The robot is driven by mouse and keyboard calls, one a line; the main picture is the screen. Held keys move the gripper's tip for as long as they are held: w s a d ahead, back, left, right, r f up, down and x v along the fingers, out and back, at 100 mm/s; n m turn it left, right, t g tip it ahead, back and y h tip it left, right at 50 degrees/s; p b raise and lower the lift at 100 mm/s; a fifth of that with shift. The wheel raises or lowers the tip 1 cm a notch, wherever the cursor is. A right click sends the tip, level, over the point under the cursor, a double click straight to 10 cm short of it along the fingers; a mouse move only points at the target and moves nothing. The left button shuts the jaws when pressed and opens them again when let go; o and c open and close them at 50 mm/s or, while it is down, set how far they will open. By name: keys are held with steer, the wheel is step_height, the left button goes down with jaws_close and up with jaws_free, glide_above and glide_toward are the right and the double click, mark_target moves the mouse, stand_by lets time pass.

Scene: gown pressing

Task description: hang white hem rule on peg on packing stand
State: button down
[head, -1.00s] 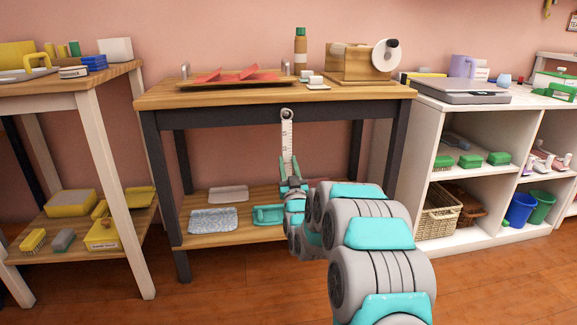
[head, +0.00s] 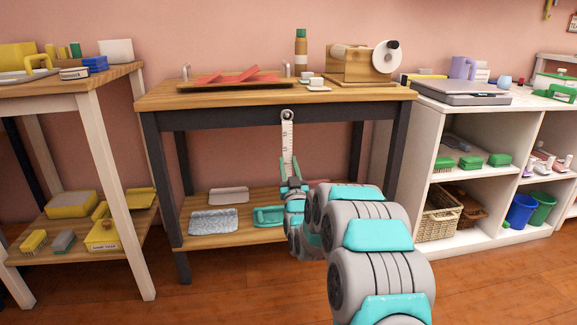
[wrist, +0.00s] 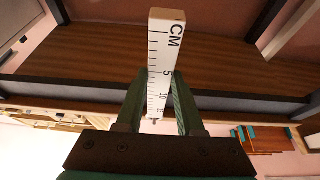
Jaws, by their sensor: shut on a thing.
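The white hem rule (head: 288,140) stands upright at the front of the packing stand (head: 215,121). Its upper end is at a round peg (head: 287,114) on the stand's dark front rail; whether its hole is around the peg or only in front of it I cannot tell. My gripper (head: 290,172) is shut on the rule near its lower end, below the rail. In the wrist view the rule (wrist: 159,50) shows its CM scale and runs between the two green fingers (wrist: 160,100). The far end by the peg is too small to make out there.
The stand's top holds a wooden tray (head: 235,87) with red pieces, a bottle (head: 301,53) and a tape dispenser (head: 358,64). Its lower shelf holds trays and a patterned pad (head: 214,221). A white shelf unit (head: 428,118) is at right, another table (head: 88,84) at left.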

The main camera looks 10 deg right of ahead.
steer(key=shift+w, duration=0.6)
steer(key=shift+f, duration=0.2)
steer(key=shift+f, duration=0.4)
steer(key=shift+f, duration=0.1)
steer(key=shift+c, duration=2.3)
jaws_free()
steer(key=shift+s, duration=0.1)
steer(key=p+v, duration=0.1)
steer(key=v, duration=0.6)
steer(key=shift+s, duration=0.35)
